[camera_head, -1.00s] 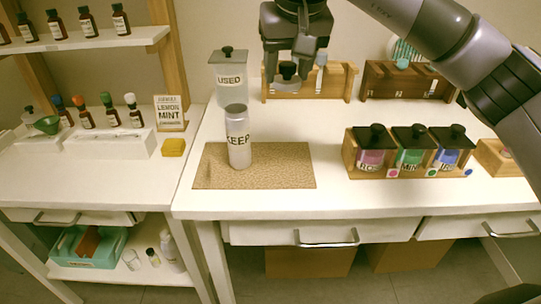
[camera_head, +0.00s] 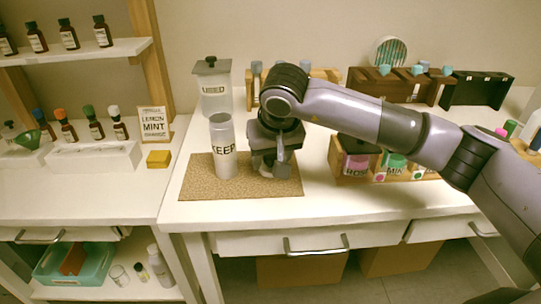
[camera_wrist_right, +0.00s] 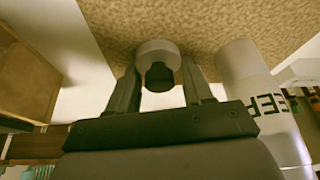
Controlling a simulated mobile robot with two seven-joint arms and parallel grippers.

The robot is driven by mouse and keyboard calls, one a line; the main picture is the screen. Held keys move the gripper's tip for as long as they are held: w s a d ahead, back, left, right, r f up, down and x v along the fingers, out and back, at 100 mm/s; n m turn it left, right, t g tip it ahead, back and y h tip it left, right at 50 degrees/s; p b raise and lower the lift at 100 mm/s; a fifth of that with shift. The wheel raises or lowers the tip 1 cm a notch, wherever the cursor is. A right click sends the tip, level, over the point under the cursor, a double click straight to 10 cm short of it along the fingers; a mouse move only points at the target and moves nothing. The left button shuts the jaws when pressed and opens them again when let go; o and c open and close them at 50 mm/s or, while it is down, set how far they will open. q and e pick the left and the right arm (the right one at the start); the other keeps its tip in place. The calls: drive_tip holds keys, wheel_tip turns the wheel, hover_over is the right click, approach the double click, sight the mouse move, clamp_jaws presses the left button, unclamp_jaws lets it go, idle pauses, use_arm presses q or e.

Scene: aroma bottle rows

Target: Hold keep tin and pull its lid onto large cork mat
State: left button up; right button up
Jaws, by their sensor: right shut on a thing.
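The keep tin (camera_head: 224,160), a pale grey cylinder marked KEEP, stands upright on the left part of the large cork mat (camera_head: 205,189). In the right wrist view the tin (camera_wrist_right: 242,62) is to the right of the fingers. My right gripper (camera_head: 270,168) is low over the mat, just right of the tin. In the wrist view its fingers (camera_wrist_right: 160,88) are shut on the dark knob of a round pale lid (camera_wrist_right: 157,48). The lid is at the mat or just above it; I cannot tell if it touches. My left gripper is not in view; nothing holds the tin.
The used tin (camera_head: 212,90) with its black-knobbed lid stands behind the mat. A wooden rack of labelled jars (camera_head: 358,163) is right of the mat, partly behind my right arm. A yellow block (camera_head: 158,159) and a lemon mint sign (camera_head: 153,125) are at left.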

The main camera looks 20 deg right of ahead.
drive_tip(key=shift+f, duration=0.2)
drive_tip(key=o, duration=1.2)
drive_tip(key=shift+c, duration=0.2)
drive_tip(key=shift+r, duration=0.15)
